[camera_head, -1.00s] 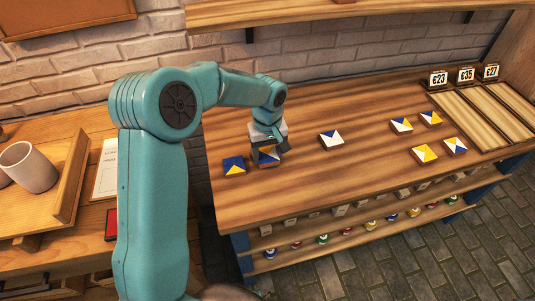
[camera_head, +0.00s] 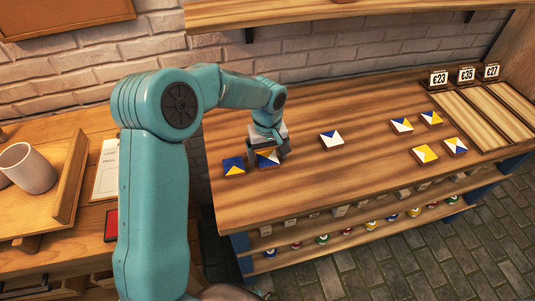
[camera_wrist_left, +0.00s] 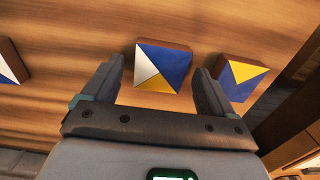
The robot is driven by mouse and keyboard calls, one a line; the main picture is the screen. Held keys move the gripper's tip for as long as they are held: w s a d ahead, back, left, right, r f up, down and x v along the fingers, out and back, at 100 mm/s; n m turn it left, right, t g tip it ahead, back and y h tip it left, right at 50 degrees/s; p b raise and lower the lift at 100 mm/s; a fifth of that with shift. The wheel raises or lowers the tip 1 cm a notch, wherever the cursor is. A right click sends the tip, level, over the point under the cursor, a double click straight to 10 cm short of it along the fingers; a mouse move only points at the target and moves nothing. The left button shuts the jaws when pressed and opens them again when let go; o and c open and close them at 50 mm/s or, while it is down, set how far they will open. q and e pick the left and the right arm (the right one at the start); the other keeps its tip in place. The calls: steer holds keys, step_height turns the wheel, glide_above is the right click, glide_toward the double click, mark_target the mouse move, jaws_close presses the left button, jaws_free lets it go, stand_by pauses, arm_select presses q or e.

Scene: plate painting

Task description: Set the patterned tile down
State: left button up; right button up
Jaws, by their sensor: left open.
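My left gripper (camera_head: 268,153) is over the left part of the wooden table. In the left wrist view the left gripper (camera_wrist_left: 160,75) is open, one finger on each side of a blue, white and yellow patterned tile (camera_wrist_left: 162,66), with a gap showing at both sides. In the head view this tile (camera_head: 267,159) is partly hidden by the gripper and lies on the tabletop. A blue and yellow tile (camera_head: 234,166) lies just left of it; in the wrist view that tile (camera_wrist_left: 243,74) is close to the right finger. My right gripper is not in view.
A blue and white tile (camera_head: 331,139) lies to the right, with several more tiles (camera_head: 425,154) further right. Slatted trays (camera_head: 468,119) with price signs (camera_head: 466,74) stand at the right end. A cup (camera_head: 29,168) is on the left bench. Bare tabletop lies in front.

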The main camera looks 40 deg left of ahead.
mark_target(267, 158)
arm_select(q)
step_height(267, 158, up, 12)
steer(key=shift+f+p, duration=0.25)
steer(key=shift+p, duration=0.05)
stand_by(0.3)
